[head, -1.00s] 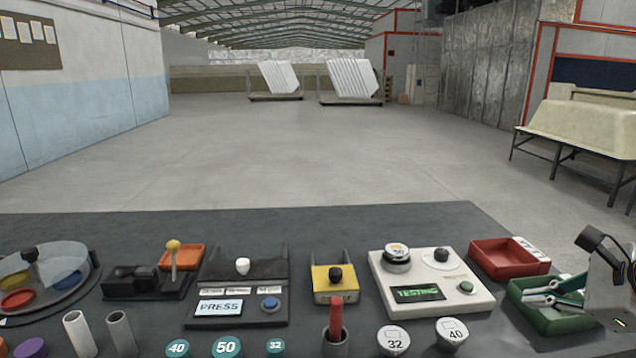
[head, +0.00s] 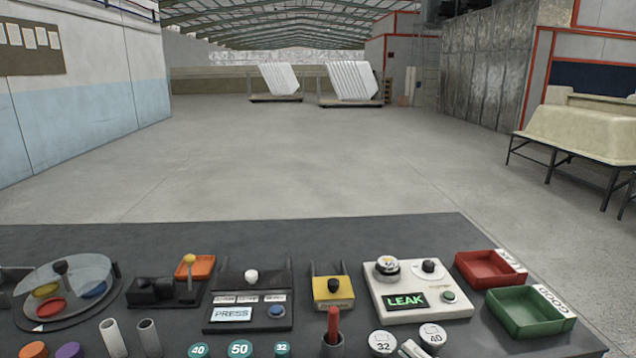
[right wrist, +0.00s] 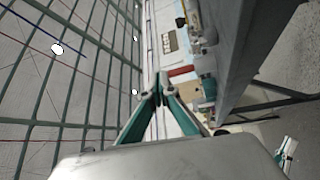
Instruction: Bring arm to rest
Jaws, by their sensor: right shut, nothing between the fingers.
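My right gripper (right wrist: 157,97) is shut and empty; in the right wrist view its teal-lined fingers meet at the tips. In the head view only a small pale tip, apparently of this gripper (head: 412,349), shows at the bottom edge, between two round white caps marked 32 (head: 382,343) and 40 (head: 433,335). The rest of the right arm is out of that view. A teal and white part, perhaps my left gripper (right wrist: 285,154), shows small at the lower right of the wrist view. I cannot tell its state.
The bench carries a tester (head: 418,285) reading LEAK, a press unit (head: 240,313), a yellow block (head: 333,288) and a red marker (head: 333,322). A red tray (head: 487,270) and a green tray (head: 528,312) look empty. Open floor lies beyond.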

